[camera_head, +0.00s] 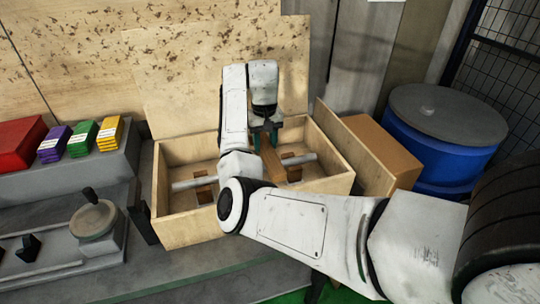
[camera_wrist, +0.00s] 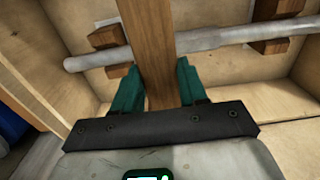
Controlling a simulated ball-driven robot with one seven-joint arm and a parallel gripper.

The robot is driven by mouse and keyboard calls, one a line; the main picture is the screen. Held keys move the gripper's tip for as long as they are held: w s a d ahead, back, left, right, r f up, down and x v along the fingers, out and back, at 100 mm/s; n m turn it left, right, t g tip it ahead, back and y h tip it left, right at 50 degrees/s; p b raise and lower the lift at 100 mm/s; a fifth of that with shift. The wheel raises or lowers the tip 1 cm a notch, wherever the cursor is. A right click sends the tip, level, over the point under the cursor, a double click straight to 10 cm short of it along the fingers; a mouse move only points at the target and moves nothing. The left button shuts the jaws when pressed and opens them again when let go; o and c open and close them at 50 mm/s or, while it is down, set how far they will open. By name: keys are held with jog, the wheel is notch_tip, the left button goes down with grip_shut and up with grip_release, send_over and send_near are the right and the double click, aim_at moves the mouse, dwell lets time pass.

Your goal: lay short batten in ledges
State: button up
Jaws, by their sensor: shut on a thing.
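A brown wooden batten (camera_wrist: 147,35) is between the green fingers of my gripper (camera_wrist: 157,82) and runs lengthwise up the wrist view. In the head view my gripper (camera_head: 265,133) is over the open wooden box (camera_head: 190,232), and the batten (camera_head: 271,162) slants down into it. A grey rod (camera_wrist: 220,39) crosses behind the batten, resting among brown wooden blocks (camera_wrist: 108,35) that look like ledges. Blocks also show in the head view at left (camera_head: 203,190) and right (camera_head: 292,160). Whether the batten touches the rod or blocks I cannot tell. My arm hides part of the box.
A brown carton (camera_head: 385,150) and a blue drum (camera_head: 438,140) stand right of the box. At left are a red case (camera_head: 18,143), several coloured packs (camera_head: 82,138) and a machine handwheel (camera_head: 93,220). A stained board (camera_head: 200,70) rises behind the box.

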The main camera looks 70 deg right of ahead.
jog(key=shift+s+d+f, duration=0.35)
jog(key=shift+d+f, duration=0.4)
jog(key=shift+f, duration=0.05)
jog(key=shift+s+d+f+p, duration=0.15)
jog(key=shift+f+p, duration=0.45)
jog(key=shift+f, duration=1.25)
jog(key=shift+f, duration=0.1)
jog(key=shift+f, duration=0.1)
jog(key=o, duration=1.1)
notch_tip(320, 180, up, 12)
jog(key=shift+r, duration=0.25)
